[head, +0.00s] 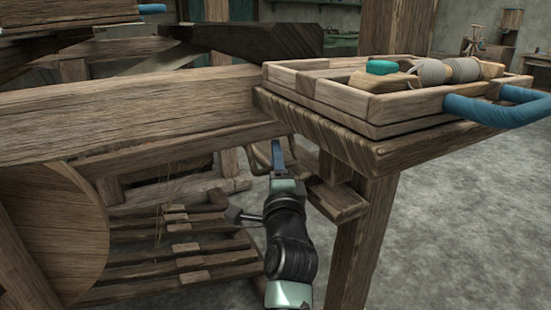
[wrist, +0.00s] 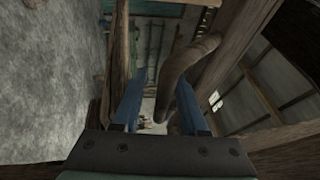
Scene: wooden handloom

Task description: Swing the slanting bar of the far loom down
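My gripper (head: 277,150) reaches up under the tray's left corner, in front of the near wooden loom frame (head: 130,105). In the wrist view its two blue fingers (wrist: 160,90) stand apart. A curved brown wooden bar (wrist: 180,75) comes down between the fingers, closer to the right one; I cannot tell whether it touches. In the head view a thin curved piece (head: 259,160) shows just left of the gripper. A small wooden stand (head: 475,40) with a slanting piece is far off at the upper right. I cannot tell which piece is the task's slanting bar.
A wooden tray (head: 330,107) on the loom post holds a wound shuttle (head: 445,72) and a teal object (head: 381,67). A blue bent handle (head: 490,112) sticks out on the right. Slatted pedals (head: 185,245) lie low at left. Grey floor (head: 450,240) is clear at right.

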